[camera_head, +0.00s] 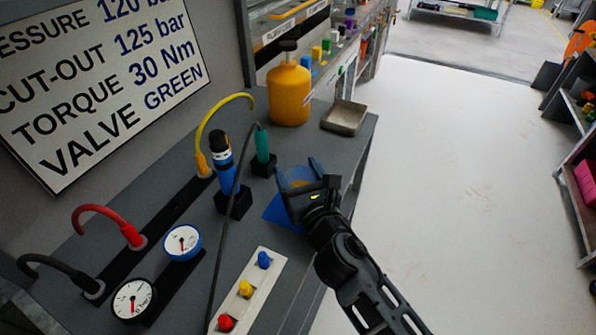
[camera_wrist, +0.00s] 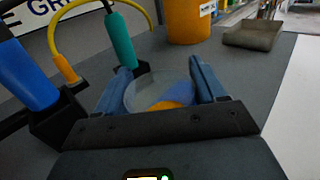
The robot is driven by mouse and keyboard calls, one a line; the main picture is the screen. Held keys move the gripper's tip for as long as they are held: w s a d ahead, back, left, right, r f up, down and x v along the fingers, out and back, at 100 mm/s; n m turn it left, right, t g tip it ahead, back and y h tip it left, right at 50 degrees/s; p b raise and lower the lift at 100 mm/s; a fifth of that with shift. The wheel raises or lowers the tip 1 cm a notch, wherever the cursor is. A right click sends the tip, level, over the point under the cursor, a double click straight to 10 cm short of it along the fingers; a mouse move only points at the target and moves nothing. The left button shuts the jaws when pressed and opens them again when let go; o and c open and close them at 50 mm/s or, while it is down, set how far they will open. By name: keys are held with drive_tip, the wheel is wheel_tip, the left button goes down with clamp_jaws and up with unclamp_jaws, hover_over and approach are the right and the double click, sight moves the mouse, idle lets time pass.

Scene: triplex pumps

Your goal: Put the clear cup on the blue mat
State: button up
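The clear cup (camera_wrist: 155,92) shows in the wrist view as a see-through round wall between my two blue fingers. My gripper (camera_wrist: 160,72) has a finger against each side of it and appears shut on it. Blue and orange patches show through the cup. In the head view my gripper (camera_head: 298,170) is over the right part of the bench, and the cup is hard to make out between the fingers. The blue mat (camera_head: 281,214) lies flat on the bench, just below and left of my gripper, partly hidden by it. The gap between cup and mat cannot be judged.
A yellow jug (camera_head: 289,92) and a metal tray (camera_head: 344,117) stand behind. A button panel (camera_head: 247,291) lies in front. Open floor is at right.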

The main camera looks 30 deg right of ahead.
drive_tip(key=o, duration=0.3)
drive_tip(key=shift+r, duration=0.25)
drive_tip(key=s, duration=0.4)
drive_tip(key=s+a+b, duration=0.1)
drive_tip(key=s, duration=0.3)
drive_tip(key=s+a+b, duration=0.1)
drive_tip(key=s, duration=0.2)
drive_tip(key=shift+s, duration=0.4)
drive_tip(key=shift+f, duration=0.1)
